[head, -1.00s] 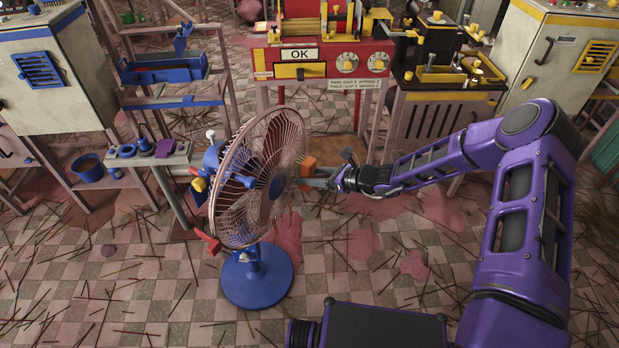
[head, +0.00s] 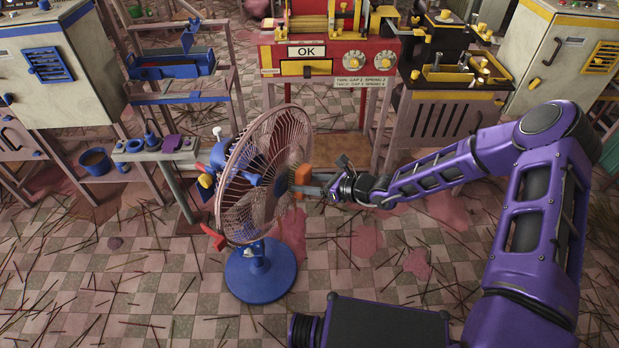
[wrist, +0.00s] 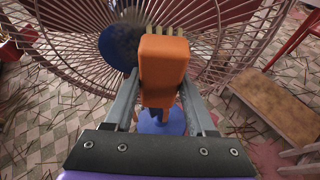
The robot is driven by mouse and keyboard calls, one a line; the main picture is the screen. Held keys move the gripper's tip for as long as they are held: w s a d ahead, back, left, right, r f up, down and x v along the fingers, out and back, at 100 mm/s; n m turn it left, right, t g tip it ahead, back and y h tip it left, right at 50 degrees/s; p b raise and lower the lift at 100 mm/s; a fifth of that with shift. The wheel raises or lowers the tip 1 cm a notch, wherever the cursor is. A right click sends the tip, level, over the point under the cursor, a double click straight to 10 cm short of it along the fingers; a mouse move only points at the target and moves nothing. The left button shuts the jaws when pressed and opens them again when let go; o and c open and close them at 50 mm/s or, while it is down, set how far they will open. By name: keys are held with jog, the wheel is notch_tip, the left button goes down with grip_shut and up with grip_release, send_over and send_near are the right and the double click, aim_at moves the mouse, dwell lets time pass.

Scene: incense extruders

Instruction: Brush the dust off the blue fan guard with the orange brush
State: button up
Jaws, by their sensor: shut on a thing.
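My gripper (head: 315,187) is shut on the orange brush (head: 301,178), whose orange body fills the middle of the wrist view (wrist: 163,70). The pale bristles point away from me toward the fan. The fan (head: 261,272) stands upright on a round blue base, and its round wire guard (head: 248,215) looks pinkish with dust. The brush is at the front face of the guard, right of its centre; I cannot tell whether the bristles touch the wires. The guard's blue centre disc (wrist: 120,46) shows dark and dusty just left of the brush in the wrist view.
A red machine with an OK sign (head: 307,52) stands behind the fan. A small shelf with blue parts (head: 150,148) is close at the left. A brown board (wrist: 275,105) lies right of the brush. Incense sticks and pink powder litter the tiled floor.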

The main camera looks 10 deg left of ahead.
jog(key=shift+s+a, duration=0.25)
jog(key=shift+s, duration=0.4)
jog(key=shift+s+a, duration=0.2)
jog(key=shift+s, duration=0.4)
